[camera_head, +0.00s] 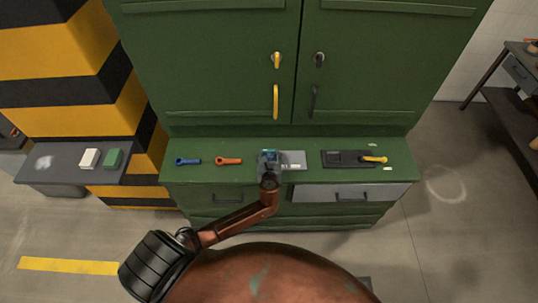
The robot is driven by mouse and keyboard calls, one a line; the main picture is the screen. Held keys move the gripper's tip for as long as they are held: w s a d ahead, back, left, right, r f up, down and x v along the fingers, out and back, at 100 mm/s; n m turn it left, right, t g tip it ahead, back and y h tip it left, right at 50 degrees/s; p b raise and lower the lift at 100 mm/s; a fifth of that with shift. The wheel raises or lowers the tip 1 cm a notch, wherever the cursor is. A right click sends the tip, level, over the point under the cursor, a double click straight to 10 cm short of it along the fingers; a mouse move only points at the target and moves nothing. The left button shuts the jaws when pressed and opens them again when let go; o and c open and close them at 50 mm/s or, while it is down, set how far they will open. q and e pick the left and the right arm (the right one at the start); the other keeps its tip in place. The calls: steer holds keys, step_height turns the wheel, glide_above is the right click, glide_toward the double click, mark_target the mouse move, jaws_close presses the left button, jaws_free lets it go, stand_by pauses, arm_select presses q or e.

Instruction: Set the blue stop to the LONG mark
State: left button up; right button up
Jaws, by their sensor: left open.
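A small blue piece (269,153), which looks like the blue stop, shows at my left gripper on the ledge of the green cabinet. My left gripper (268,159) is over it and open, with its fingers close around or beside it; I cannot tell whether they touch it. A light grey plate (293,160) with small dark marks extends to the right of the gripper. The marks are too small to read, and the plate's left part is hidden by the gripper. My right gripper is out of view.
A blue wrench-like tool (188,161) and an orange one (229,160) lie left of the gripper. A dark device (345,158) with a yellow lever (375,159) sits to the right. Green cabinet doors (215,60) rise behind. A white block (89,158) and a green block (113,158) stand on the side table.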

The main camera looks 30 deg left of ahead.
arm_select(q)
steer(key=c, duration=1.3)
jaws_close()
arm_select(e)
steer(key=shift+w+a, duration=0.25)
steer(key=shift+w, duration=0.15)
